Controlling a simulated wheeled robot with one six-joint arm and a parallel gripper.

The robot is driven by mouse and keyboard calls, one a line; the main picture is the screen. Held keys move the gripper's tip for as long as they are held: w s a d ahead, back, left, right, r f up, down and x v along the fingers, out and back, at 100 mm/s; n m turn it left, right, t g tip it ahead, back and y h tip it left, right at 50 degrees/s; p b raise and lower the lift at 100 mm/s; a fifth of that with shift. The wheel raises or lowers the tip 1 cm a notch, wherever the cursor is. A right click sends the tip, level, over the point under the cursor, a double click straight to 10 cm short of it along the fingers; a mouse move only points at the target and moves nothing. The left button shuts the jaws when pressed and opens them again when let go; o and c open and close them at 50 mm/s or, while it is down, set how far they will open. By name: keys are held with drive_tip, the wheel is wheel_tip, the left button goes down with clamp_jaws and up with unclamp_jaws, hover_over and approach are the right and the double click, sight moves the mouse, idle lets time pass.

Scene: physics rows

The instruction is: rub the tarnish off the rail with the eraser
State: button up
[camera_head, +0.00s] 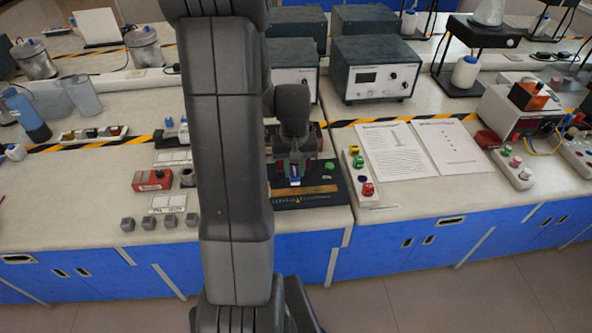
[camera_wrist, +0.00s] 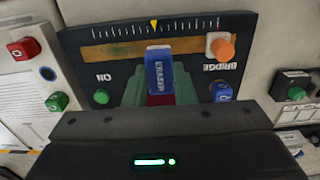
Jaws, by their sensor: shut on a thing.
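The rail (camera_wrist: 105,51) is a brass-brown strip on a dark board with a white tick scale and a yellow pointer; it also shows in the head view (camera_head: 316,190). The blue eraser (camera_wrist: 159,75), with a whitish end, is upright in the wrist view and its far end overlaps the rail. I cannot tell whether it touches. My gripper (camera_wrist: 160,88), with green finger pads, is shut on the eraser; in the head view my gripper (camera_head: 293,172) is over the board. The rail looks mottled brown; tarnish patches are not clearly distinguishable. The rail behind the eraser is hidden.
An orange knob on a white block (camera_wrist: 221,48) stands at the rail's right end, by a BRIDGE label. A green button (camera_wrist: 101,96) and a blue knob (camera_wrist: 221,92) flank my gripper. A control strip (camera_head: 356,172) and papers (camera_head: 398,152) lie right of the board.

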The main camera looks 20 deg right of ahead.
drive_tip(key=shift+r+p, duration=0.8)
drive_tip(key=shift+r, duration=0.6)
